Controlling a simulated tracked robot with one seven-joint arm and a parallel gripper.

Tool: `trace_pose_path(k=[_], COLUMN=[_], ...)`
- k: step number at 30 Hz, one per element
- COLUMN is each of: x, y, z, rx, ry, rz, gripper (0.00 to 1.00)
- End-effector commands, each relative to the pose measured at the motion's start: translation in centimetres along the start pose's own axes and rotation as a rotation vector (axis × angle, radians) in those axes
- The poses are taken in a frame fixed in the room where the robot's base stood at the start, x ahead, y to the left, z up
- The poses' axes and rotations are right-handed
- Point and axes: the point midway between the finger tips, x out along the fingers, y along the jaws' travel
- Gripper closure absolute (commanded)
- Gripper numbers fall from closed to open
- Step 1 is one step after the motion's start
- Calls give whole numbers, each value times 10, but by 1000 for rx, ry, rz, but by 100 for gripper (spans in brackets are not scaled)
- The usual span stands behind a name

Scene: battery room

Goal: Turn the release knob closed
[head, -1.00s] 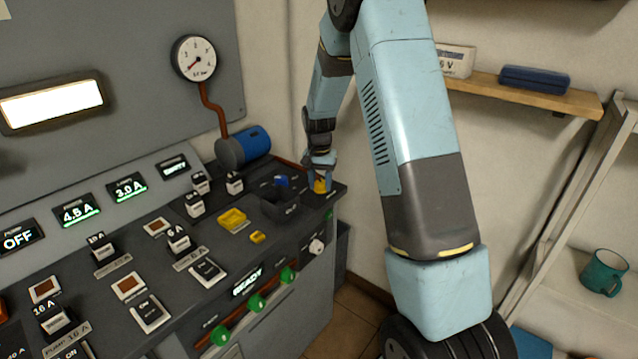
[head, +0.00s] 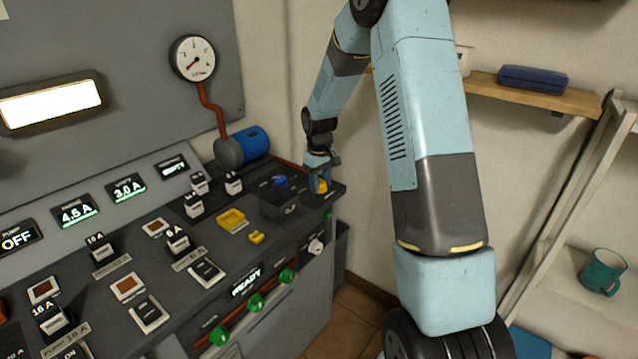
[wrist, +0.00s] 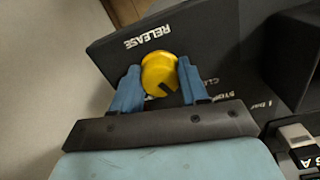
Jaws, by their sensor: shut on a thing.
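The yellow release knob (head: 321,186) sits at the far right end of the console (head: 334,190). In the wrist view the knob (wrist: 160,73) is round with a dark pointer mark at its lower part, beside the printed word RELEASE. My gripper (head: 321,179) reaches down from above onto the knob. In the wrist view my gripper (wrist: 160,85) has one blue finger on each side of the knob and is shut on it. Some lettering right of the knob is partly hidden by a finger.
A dark open box (head: 280,205) stands on the console left of the knob. A blue cylinder (head: 252,143) lies behind it. Several green knobs (head: 287,275) line the console front. A wall shelf (head: 520,92) is at the right.

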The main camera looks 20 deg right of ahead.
Motion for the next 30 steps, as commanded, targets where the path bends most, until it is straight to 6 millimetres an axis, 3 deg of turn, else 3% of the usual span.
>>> trace_pose_path(k=[15, 30], x=[0, 0], y=[1, -1], z=[0, 0], rx=[-338, -405], ry=[10, 11], rz=[0, -1], gripper=[87, 87])
